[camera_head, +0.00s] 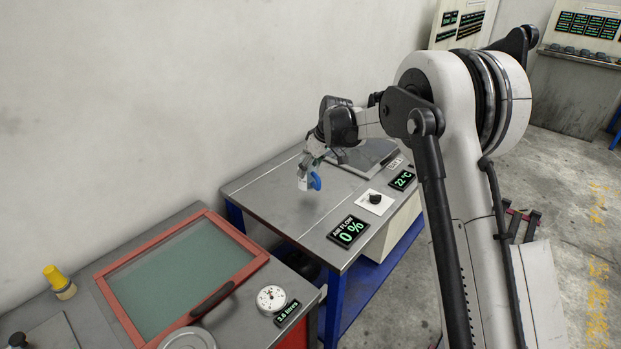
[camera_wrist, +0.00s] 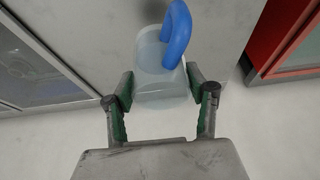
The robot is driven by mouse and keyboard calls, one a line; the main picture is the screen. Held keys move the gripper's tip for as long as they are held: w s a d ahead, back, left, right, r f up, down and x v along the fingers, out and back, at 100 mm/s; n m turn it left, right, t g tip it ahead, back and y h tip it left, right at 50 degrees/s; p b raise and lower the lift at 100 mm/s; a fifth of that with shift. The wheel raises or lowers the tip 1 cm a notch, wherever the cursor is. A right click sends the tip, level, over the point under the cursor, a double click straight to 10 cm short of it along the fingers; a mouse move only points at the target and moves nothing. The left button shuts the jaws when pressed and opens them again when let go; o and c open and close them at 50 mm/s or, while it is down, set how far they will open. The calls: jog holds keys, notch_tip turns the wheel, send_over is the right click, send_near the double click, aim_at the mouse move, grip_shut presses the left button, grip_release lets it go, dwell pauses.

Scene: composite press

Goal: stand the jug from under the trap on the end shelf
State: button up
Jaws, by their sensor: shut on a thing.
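The jug is a clear, pale container with a blue handle (camera_wrist: 178,35). In the wrist view its translucent body (camera_wrist: 155,72) sits between the two fingers of my gripper (camera_wrist: 161,92), which are shut on it from both sides. In the head view the blue handle (camera_head: 315,181) shows at the end of my arm, and my gripper (camera_head: 305,178) holds the jug over the left part of a grey bench top. I cannot tell how far the jug is above that top. I cannot tell which surface is the end shelf, or pick out the trap.
The grey bench (camera_head: 285,215) carries an air flow display (camera_head: 347,231), a knob (camera_head: 374,198) and a temperature display (camera_head: 402,179). At the lower left, a red-framed glass lid (camera_head: 175,280) has a dial (camera_head: 271,298) and a yellow-capped bottle (camera_head: 58,281) beside it. A wall runs behind.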

aim_at(311, 178)
jog(key=shift+d+f, duration=0.1)
jog(key=shift+f, duration=1.95)
jog(key=shift+f, duration=0.1)
jog(key=shift+f, duration=0.15)
jog(key=o, duration=1.4)
